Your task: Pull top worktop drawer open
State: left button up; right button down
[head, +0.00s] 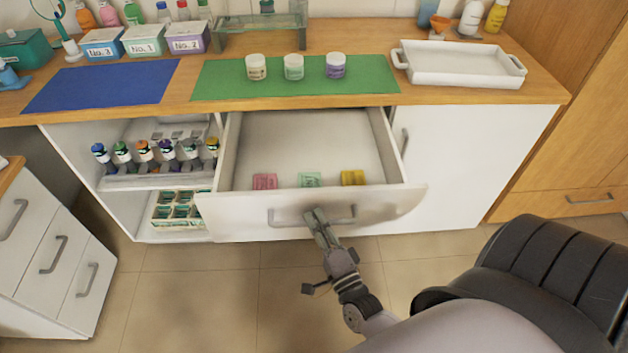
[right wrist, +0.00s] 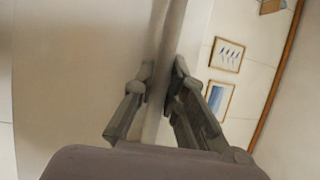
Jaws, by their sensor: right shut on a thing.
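The top worktop drawer (head: 235,210) is white and stands pulled out from under the wooden worktop (head: 350,35). Inside it lie a pink item (head: 265,181), a green item (head: 310,179) and a yellow item (head: 352,178) near its front. Its grey bar handle (head: 285,222) is on the drawer front. My right gripper (head: 316,216) is shut on the handle, right of its middle. In the right wrist view, the fingers (right wrist: 161,90) close on both sides of the handle bar (right wrist: 168,50). My left gripper is not in view.
A green mat (head: 220,80) with three jars and a white tray (head: 460,77) are on the worktop. Open shelves (head: 125,215) with several bottles are left of the drawer. A small white drawer cabinet (head: 30,270) stands at lower left. Tiled floor (head: 215,300) is clear before the drawer.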

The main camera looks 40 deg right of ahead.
jog(key=s+a, duration=0.4)
jog(key=s, duration=0.3)
jog(key=shift+a+p, duration=0.15)
jog(key=shift+p, duration=0.2)
jog(key=c, duration=1.6)
grip_release()
jog(key=shift+w, duration=0.1)
jog(key=v, duration=1.2)
